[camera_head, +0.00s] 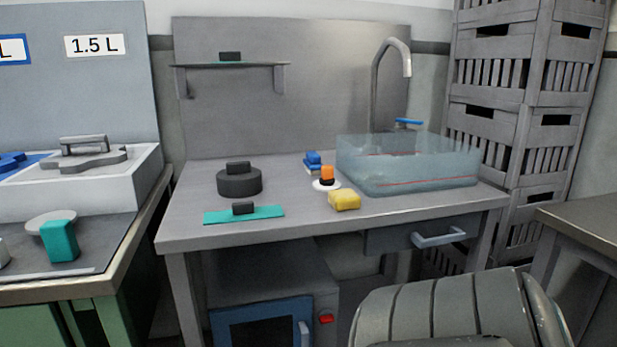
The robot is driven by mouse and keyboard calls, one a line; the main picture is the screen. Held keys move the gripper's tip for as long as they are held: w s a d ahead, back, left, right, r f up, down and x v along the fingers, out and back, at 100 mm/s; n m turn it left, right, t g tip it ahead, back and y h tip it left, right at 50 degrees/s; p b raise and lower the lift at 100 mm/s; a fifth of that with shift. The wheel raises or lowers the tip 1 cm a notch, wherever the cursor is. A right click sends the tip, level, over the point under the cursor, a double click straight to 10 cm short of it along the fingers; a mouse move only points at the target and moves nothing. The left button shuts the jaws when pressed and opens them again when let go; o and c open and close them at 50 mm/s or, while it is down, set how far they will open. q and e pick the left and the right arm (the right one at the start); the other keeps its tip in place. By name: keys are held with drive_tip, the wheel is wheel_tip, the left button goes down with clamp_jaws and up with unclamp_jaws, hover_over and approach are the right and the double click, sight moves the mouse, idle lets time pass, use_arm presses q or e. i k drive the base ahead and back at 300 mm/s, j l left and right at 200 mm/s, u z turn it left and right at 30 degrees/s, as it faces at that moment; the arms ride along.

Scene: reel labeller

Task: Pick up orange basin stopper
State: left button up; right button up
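The orange basin stopper (327,173) stands upright on the grey table (300,223), near its middle. Neither of my grippers shows in the head view.
Blue items (312,159) lie close behind the stopper. A dark round weight (239,183) and a teal mat with a black knob (265,212) are to the left. A tall faucet (376,90) rises behind the basin.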

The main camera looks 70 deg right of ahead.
sight(326, 179)
drive_tip(key=z, duration=2.15)
